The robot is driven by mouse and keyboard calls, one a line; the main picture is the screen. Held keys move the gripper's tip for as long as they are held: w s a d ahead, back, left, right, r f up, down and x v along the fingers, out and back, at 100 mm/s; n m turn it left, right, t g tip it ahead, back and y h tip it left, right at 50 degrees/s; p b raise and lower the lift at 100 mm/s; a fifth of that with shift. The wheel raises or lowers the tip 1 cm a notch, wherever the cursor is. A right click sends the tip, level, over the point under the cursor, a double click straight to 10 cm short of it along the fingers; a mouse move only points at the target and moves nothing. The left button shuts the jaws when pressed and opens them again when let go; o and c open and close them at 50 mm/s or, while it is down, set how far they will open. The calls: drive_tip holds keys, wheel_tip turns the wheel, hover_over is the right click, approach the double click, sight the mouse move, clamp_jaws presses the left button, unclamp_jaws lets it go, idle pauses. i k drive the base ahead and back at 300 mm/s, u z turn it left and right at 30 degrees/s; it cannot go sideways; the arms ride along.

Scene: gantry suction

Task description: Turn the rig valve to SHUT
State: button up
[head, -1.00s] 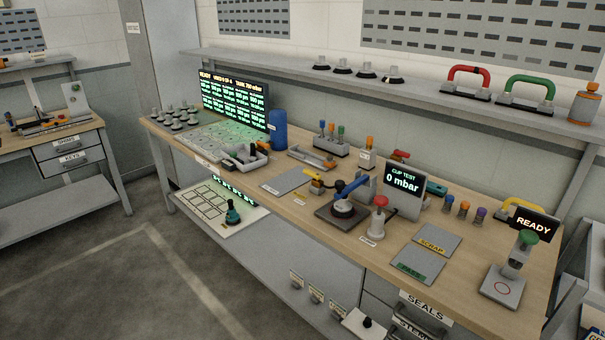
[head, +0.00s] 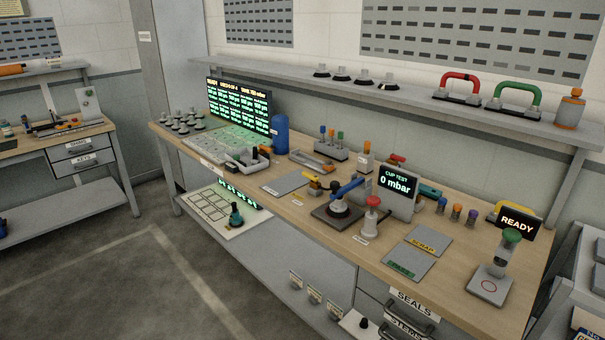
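The cup test rig stands on the middle of the wooden bench. My gripper is not in view.
SCRAP (head: 431,241) and PASS (head: 407,265) plates lie right of the rig. A green-topped stand (head: 490,285) is at the right end. A blue cylinder (head: 280,135) and a grey plate (head: 287,182) are left. Floor is open at front left (head: 120,290).

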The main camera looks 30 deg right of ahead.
sight(314, 178)
drive_tip(key=z, duration=0.1)
drive_tip(key=i, duration=0.95)
drive_tip(key=u, duration=0.05)
